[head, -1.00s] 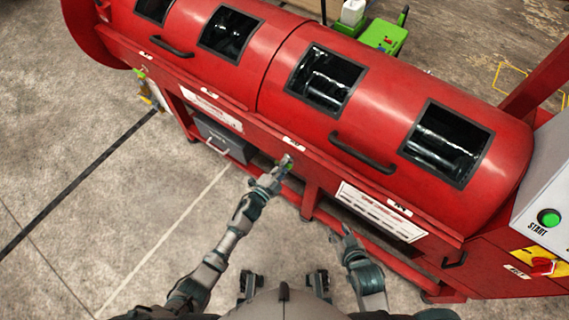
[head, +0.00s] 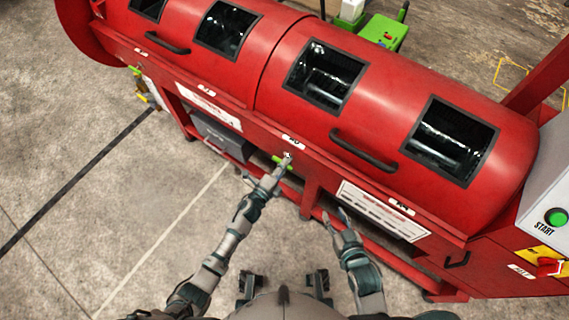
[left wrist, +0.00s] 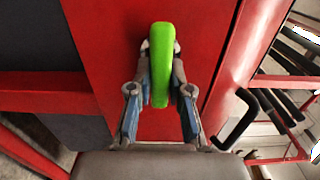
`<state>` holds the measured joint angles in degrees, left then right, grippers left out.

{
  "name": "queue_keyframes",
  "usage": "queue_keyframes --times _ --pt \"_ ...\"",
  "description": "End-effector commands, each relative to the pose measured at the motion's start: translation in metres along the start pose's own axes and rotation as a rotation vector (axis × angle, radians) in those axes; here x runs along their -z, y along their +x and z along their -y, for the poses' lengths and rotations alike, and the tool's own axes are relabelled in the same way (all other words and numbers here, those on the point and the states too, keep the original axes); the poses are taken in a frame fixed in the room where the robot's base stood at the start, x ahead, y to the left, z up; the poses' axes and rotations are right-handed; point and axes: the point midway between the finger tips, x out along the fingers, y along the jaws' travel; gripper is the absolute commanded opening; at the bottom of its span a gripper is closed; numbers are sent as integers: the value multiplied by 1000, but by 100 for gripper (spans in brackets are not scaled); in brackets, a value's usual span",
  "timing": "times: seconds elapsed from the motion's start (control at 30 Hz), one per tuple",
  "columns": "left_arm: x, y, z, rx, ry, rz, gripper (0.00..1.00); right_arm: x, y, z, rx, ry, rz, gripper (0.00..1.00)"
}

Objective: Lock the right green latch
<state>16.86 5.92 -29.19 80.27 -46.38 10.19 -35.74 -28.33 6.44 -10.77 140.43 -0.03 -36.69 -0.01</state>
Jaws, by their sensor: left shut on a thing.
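The green latch (head: 286,165) is on the red machine's front face, below a small white label. In the head view it lies slantwise behind my left gripper (head: 286,158), which hides part of it. In the left wrist view the green latch (left wrist: 162,62) stands upright as a bar between the two fingertips of my left gripper (left wrist: 162,50), which is shut on it. My right gripper (head: 334,214) is in front of the machine's lower frame, fingers apart and empty.
The red drum (head: 390,110) has several dark windows and black handles (head: 363,152). More green parts (head: 136,70) show at the machine's left end. A grey box (head: 222,138) sits under the frame. A control panel with a green START button (head: 556,217) stands at the right. The floor in front is clear.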

Motion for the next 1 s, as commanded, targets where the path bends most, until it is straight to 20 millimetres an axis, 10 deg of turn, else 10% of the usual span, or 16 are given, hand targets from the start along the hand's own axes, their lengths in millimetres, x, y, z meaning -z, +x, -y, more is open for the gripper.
queue_keyframes --times 0.37,0.4,0.5,1.0 --pt "3 -1 -4 -7 3 -4 0 0 1 0 0 1 -2 40" --pt "3 -1 -5 -7 3 -4 21 0 1 0 0 1 -2 40" --pt "3 -1 -4 -7 3 -4 44 0 1 0 0 1 -2 40" --pt "1 -26 -3 -5 3 -2 44 0 -1 0 1 0 -4 40"
